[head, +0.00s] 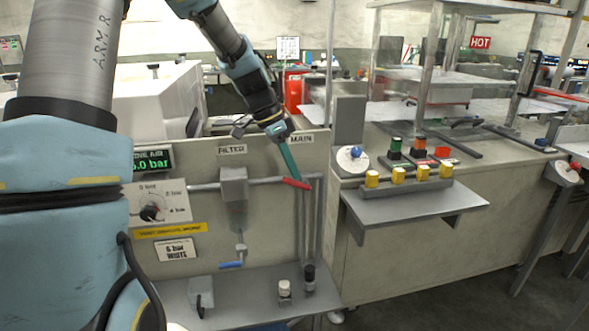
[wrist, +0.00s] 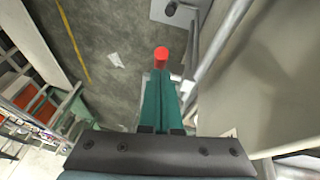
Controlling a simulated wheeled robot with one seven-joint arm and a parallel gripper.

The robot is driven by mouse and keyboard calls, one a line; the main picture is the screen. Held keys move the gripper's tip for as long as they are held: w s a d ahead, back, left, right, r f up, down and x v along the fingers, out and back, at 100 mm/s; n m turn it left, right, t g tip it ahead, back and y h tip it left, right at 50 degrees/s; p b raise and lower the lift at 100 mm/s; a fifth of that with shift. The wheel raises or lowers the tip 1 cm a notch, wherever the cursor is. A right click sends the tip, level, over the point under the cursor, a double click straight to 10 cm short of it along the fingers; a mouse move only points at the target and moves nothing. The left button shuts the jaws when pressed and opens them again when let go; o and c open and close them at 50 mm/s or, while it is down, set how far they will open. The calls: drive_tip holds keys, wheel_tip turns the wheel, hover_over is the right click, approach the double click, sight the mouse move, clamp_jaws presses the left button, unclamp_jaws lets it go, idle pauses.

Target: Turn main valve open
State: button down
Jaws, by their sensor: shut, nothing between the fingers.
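The main valve's red handle (head: 296,183) sits on the grey pipe under the MAIN label (head: 301,138), lying slightly tilted, its right end lower. My gripper (head: 293,174) comes down from above with its long teal fingers shut. The fingertips reach the handle's upper edge in the head view; I cannot tell whether they touch it. In the wrist view a red end of the handle (wrist: 161,56) shows just beyond the closed fingertips (wrist: 159,75). The rest of the handle is hidden there. Nothing is visible between the fingers.
A bench with yellow-capped items (head: 397,175) stands to the right. A lower shelf (head: 250,300) holds small fittings. Dark floor shows at the right.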

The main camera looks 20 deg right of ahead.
sight(283, 178)
drive_tip(key=shift+a+f+h+b, duration=0.7)
drive_tip(key=shift+h+b, duration=0.4)
drive_tip(key=shift+b, duration=0.6)
drive_tip(key=shift+w+a+f+b, duration=0.1)
drive_tip(key=shift+a+f+b, duration=0.25)
drive_tip(key=shift+f+b, duration=0.25)
drive_tip(key=shift+a, duration=0.1)
drive_tip(key=shift+r, duration=0.1)
drive_tip(key=shift+r+p, duration=0.5)
drive_tip(key=shift+r, duration=0.3)
